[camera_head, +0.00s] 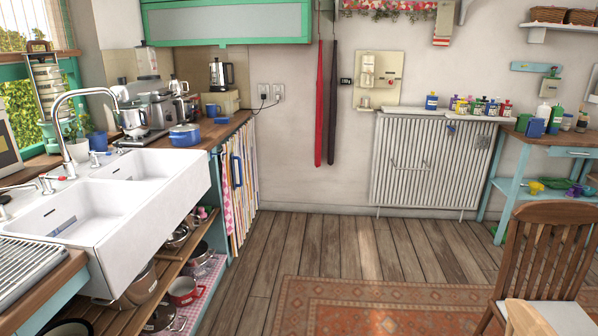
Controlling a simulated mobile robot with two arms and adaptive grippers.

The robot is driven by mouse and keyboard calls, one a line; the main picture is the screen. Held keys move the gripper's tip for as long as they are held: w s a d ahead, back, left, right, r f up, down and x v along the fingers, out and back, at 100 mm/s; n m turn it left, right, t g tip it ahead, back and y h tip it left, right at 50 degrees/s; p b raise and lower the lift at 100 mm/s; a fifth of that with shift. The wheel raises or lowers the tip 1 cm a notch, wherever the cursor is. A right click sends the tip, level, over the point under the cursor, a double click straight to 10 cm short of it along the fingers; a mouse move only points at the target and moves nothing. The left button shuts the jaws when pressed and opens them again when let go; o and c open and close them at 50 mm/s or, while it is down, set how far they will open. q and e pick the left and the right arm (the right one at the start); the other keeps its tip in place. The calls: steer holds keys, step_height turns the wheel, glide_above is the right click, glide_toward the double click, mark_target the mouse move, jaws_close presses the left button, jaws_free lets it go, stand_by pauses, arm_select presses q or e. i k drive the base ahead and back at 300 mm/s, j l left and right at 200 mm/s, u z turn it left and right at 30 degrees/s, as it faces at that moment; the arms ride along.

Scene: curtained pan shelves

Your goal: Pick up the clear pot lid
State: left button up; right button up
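Neither of my grippers is in view. Several pots and pans stand on the low open shelves under the white sink at the left. A round piece with a shiny rim (160,318) lies low on the bottom shelf and may be the clear pot lid; it is too small and dark to be sure. A red pot (185,290) sits close to its right. A large steel pot (138,287) is behind it, partly hidden by the sink. More steel pots (179,236) stand farther back.
The white double sink (130,231) overhangs the shelves. A striped curtain (240,180) hangs beyond them under the counter. A wooden chair (545,250) is at the right. The plank floor and rug (380,305) between are clear.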

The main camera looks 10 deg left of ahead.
mark_target(182, 127)
steer(key=i, duration=2)
